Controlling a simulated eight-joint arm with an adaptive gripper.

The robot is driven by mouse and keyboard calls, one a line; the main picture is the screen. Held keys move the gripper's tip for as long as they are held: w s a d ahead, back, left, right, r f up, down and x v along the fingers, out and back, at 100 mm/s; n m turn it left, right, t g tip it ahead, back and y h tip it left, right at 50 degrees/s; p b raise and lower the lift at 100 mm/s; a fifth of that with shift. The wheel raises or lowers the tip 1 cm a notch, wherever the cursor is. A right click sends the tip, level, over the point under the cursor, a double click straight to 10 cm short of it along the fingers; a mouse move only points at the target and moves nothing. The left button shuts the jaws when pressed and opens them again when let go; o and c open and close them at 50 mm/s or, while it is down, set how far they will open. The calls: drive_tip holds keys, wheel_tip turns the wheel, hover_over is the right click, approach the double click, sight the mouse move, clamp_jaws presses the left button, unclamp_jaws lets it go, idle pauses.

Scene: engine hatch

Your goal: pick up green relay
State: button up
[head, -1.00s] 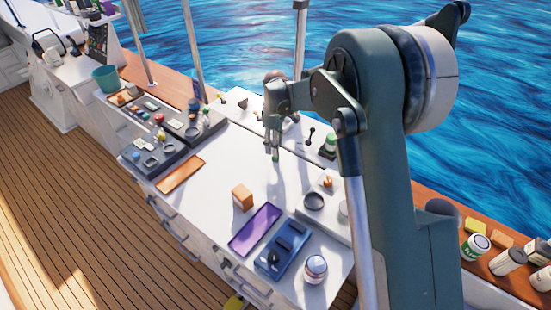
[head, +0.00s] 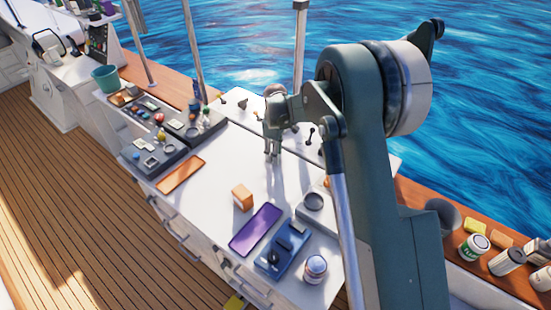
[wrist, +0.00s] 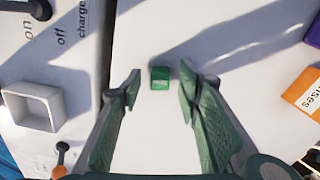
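The green relay (wrist: 160,78) is a small green block on the white worktop in the wrist view. It lies between the fingertips of my gripper (wrist: 160,70), with a gap on each side. My gripper is open and holds nothing. In the head view my gripper (head: 272,156) points down at the worktop (head: 215,190), and I cannot make out the relay there.
An orange box (head: 242,198), a purple tray (head: 255,229) and a blue panel (head: 283,248) sit nearer the front. An orange tray (head: 181,174) and grey switch panels lie left. A hatch seam and levers are behind my gripper. The worktop around the relay is clear.

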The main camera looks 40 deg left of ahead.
drive_tip(key=shift+f, duration=0.25)
drive_tip(key=shift+c, duration=0.7)
drive_tip(key=c, duration=0.8)
